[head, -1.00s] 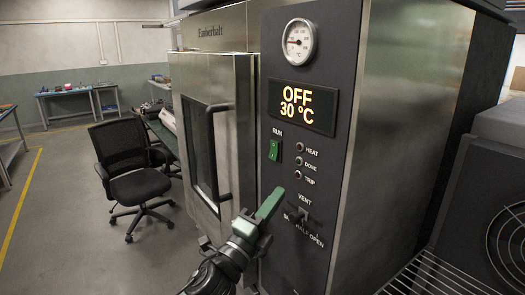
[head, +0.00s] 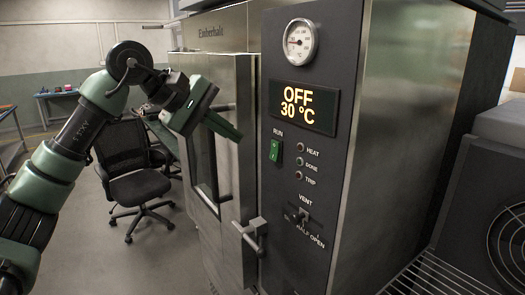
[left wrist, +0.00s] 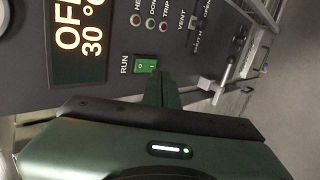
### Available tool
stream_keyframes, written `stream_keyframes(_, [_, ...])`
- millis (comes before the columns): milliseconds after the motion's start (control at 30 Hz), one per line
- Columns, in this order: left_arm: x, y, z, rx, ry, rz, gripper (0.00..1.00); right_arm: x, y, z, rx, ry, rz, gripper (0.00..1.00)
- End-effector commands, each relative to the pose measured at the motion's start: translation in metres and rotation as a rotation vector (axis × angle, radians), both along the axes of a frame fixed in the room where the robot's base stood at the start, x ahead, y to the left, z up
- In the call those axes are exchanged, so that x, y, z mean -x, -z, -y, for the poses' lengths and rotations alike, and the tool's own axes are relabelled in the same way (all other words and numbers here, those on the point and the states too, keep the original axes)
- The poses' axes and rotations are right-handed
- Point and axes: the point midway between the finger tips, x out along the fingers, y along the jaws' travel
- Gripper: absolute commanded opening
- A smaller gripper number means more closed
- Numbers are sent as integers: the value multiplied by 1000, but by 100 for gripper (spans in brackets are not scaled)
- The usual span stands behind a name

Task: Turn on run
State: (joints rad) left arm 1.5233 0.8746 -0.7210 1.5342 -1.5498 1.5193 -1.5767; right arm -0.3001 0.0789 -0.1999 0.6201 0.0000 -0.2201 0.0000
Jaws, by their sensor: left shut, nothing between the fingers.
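The green RUN switch (head: 275,151) sits on the dark control panel (head: 290,225) of the oven, below the display (head: 304,107), which reads OFF, 30 °C. In the left wrist view the switch (left wrist: 145,66) shows green with light marks. My left gripper (head: 238,135) is shut and empty, in front of the oven door, left of the switch. In the left wrist view its green fingers (left wrist: 165,88) point toward the panel, close to the switch in the picture; I cannot tell whether they touch it. My right gripper is not in view.
The oven door (head: 242,190) stands left of the panel, with a protruding latch handle (head: 250,235) low down. The VENT lever (head: 304,215) is below several small lamps. A black office chair (head: 138,175) stands on the floor behind my left arm. A wire rack (head: 440,275) is at lower right.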

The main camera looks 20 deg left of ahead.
Motion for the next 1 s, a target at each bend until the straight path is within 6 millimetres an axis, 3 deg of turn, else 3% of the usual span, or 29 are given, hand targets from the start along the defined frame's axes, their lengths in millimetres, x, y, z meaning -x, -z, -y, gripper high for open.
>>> stream_keyframes(100, [3,-6,-23,-77,-25,4,0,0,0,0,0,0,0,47])
stream_keyframes(200, [0,-2,-24,-91,-27,0,0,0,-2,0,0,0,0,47])
stream_keyframes(700, [-54,62,22,-84,-24,-2,0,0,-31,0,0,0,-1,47])
stream_keyframes(1000, [-82,65,43,-83,-25,1,0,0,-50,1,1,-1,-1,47])
